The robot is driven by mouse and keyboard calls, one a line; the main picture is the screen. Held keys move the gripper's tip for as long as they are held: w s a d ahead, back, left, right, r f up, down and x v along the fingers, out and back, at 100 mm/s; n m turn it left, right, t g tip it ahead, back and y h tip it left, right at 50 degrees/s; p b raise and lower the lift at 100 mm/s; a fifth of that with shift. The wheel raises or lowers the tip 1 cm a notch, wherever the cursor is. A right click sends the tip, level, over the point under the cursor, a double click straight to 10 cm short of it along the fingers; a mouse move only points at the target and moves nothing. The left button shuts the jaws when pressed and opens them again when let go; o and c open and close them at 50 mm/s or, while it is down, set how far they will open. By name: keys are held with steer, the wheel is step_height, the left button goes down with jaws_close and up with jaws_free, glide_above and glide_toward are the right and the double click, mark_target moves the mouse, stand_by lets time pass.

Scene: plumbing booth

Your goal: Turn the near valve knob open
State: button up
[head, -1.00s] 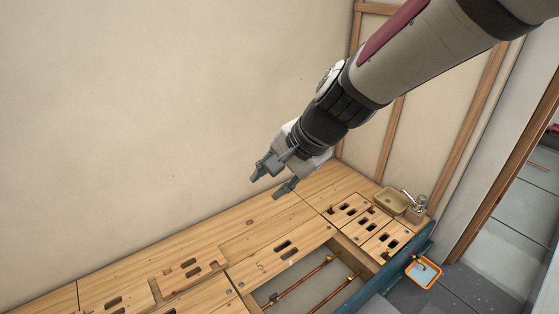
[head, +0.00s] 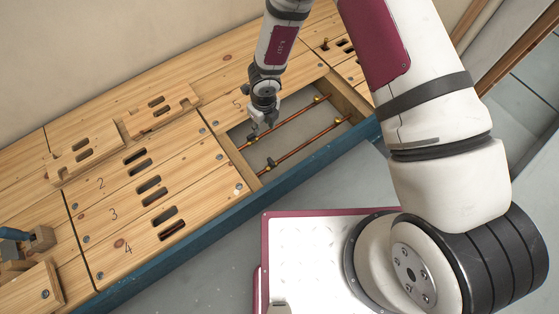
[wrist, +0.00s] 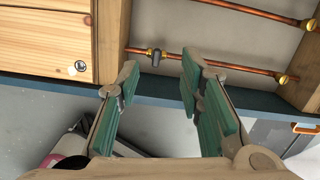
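The near valve knob is a small dark grey piece (head: 271,162) on the near copper pipe (head: 300,148), inside the open floor bay. In the wrist view the knob (wrist: 155,56) sits just beyond the fingertips, roughly centred across the gap between them. My gripper (head: 261,130) hangs over the bay's left part, above the far copper pipe (head: 300,113) in the head view. In the wrist view my gripper (wrist: 158,80) has its two green-padded fingers apart, with nothing between them. I see no contact with the knob. The far pipe's valve is not clearly visible.
Wooden floor panels with slots (head: 150,185) lie left of the bay. A wooden joist (head: 350,100) bounds it on the right. A blue beam (head: 300,168) runs along the near edge, below the knob. Brass fittings (wrist: 281,78) sit at the pipes' right ends.

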steer(key=m+g+b, duration=0.1)
steer(key=m, duration=0.1)
glide_above(271, 161)
step_height(271, 161, down, 6)
steer(key=shift+h, duration=0.4)
step_height(271, 161, down, 14)
steer(key=b, duration=0.6)
steer(key=shift+b, duration=0.3)
jaws_close()
